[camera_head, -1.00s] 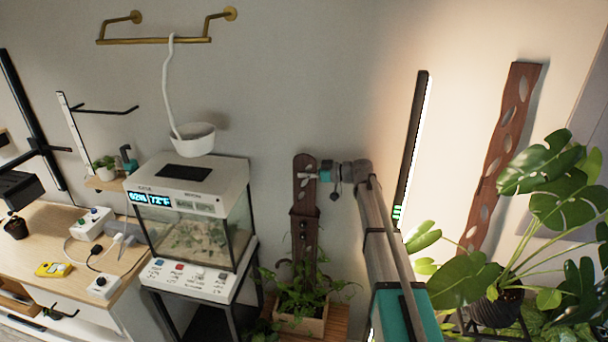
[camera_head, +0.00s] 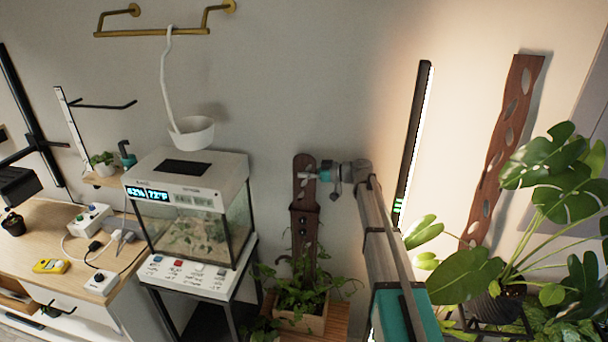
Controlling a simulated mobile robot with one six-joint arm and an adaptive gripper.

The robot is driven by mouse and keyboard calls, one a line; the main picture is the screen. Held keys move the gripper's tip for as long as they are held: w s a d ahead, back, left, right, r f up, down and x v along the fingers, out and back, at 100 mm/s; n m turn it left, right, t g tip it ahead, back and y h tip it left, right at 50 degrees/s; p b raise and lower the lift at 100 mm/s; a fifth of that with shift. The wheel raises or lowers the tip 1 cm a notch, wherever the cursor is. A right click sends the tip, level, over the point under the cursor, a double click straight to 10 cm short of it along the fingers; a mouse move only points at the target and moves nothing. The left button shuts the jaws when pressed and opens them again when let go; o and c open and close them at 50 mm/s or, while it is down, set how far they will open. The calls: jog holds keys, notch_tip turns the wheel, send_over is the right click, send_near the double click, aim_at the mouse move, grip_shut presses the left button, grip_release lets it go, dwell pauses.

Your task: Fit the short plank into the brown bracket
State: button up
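The short plank (camera_head: 304,166) is dark brown with a rounded top and holes. It stands upright against the wall, with its lower part at the brown bracket (camera_head: 304,224). It appears to go down into or behind the bracket's upper edge; how deep I cannot tell. My gripper (camera_head: 313,175) is at the plank's upper part, reaching in from the right. A pale fingertip overlaps the plank's right side. The fingers are too small to show whether they are closed on it.
A planter box (camera_head: 302,320) with leafy vines stands below the bracket. A glass terrarium (camera_head: 203,222) is to the left. A longer wavy plank (camera_head: 508,125), a lit bar lamp (camera_head: 415,140) and a large-leaved plant (camera_head: 465,278) are to the right.

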jog(key=o, duration=0.5)
jog(key=shift+r, duration=0.1)
